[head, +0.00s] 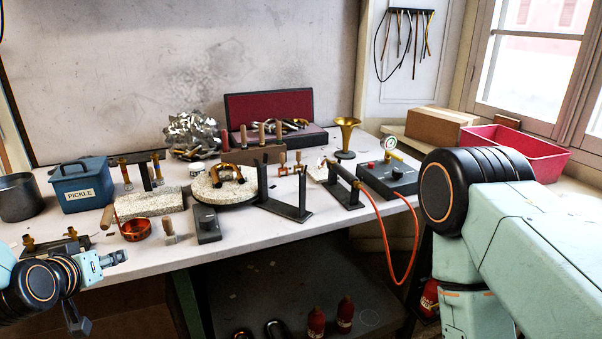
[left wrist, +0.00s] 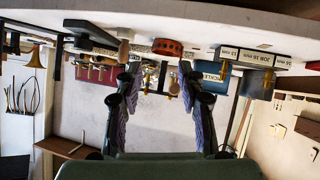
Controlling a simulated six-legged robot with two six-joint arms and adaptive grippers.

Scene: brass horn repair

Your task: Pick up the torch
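The torch (head: 345,178) rests tilted on a black stand (head: 342,198) on the right part of the bench. A red hose (head: 388,232) runs from it, hangs below the bench edge and loops back up toward a dark control box (head: 387,178) with a gauge. My left gripper (head: 98,288) is at the lower left, in front of the bench edge and far from the torch. The left wrist view, which looks upside down, shows its two fingers (left wrist: 158,92) spread apart with nothing held between them. My right arm fills the right side; its gripper is out of the picture.
On the bench (head: 260,228) stand a blue pickle box (head: 80,188), a red-orange ring (head: 136,230), a round turntable (head: 223,188), a black bracket (head: 287,207) and a brass horn bell (head: 346,138). A red tray (head: 513,155) is at right. The front strip is mostly clear.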

